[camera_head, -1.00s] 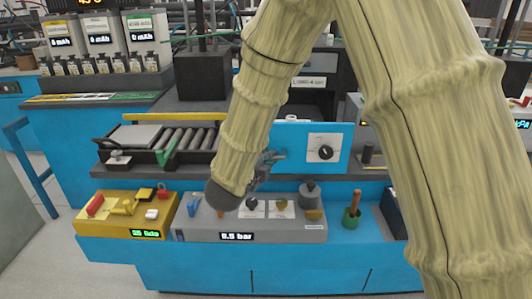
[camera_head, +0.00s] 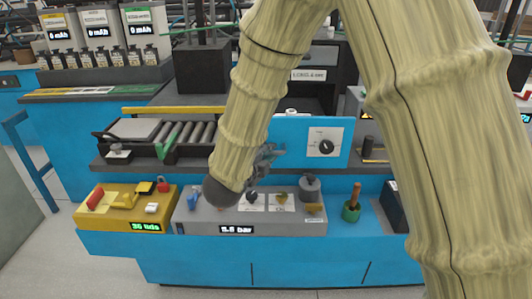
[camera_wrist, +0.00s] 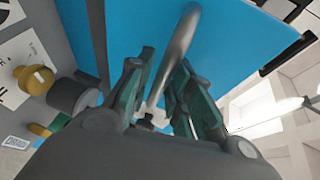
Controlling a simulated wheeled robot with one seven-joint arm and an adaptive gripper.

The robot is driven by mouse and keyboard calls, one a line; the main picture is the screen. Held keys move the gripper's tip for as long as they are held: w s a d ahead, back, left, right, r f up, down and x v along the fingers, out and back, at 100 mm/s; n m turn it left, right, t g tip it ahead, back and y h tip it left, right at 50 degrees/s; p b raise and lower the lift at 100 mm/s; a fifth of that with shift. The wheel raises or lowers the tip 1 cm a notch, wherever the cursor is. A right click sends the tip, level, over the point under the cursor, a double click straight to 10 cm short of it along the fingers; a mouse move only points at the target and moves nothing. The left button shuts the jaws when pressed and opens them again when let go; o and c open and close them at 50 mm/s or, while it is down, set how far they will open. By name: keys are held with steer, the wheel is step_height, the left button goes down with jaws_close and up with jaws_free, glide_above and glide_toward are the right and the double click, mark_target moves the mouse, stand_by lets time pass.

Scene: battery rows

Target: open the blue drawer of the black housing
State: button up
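The black housing (camera_head: 325,60) stands behind the arm in the head view, partly hidden. The blue drawer front (camera_head: 288,136) is low before it, with a white plate and black knob at its right; it fills the upper middle of the wrist view (camera_wrist: 235,45). A silver curved handle (camera_wrist: 180,45) crosses that front. My gripper (camera_wrist: 165,85) has its two green-grey fingers close on either side of the handle. Whether both fingers touch it is unclear. In the head view my gripper (camera_head: 264,162) is mostly hidden behind my arm.
A grey box (camera_head: 275,228) with knobs and a display stands below the gripper. A yellow box (camera_head: 105,222) is left of it, a green cup (camera_head: 351,213) with a brown handle right. A roller conveyor (camera_head: 190,140) lies left of the drawer.

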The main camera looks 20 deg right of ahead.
steer(key=v, duration=1.1)
steer(key=shift+s, duration=0.3)
